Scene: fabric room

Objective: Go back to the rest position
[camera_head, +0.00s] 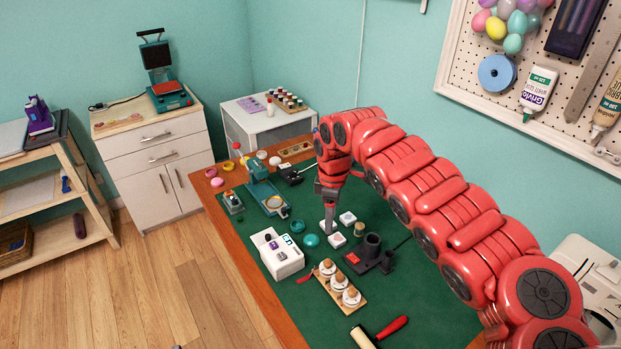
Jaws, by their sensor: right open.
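My right arm (430,195) is red and reaches in from the lower right over the table (420,305), which has a green top and a wooden edge. My right gripper (328,222) points down near the middle of the table, open. A small white block (324,227) is right at its fingertips. I cannot tell whether they touch. Two more white blocks, one at the right (347,218) and one nearer (337,240), stand close by. My left gripper is not in view.
A teal press (268,199) is behind left. The wooden floor (170,285) at left is clear.

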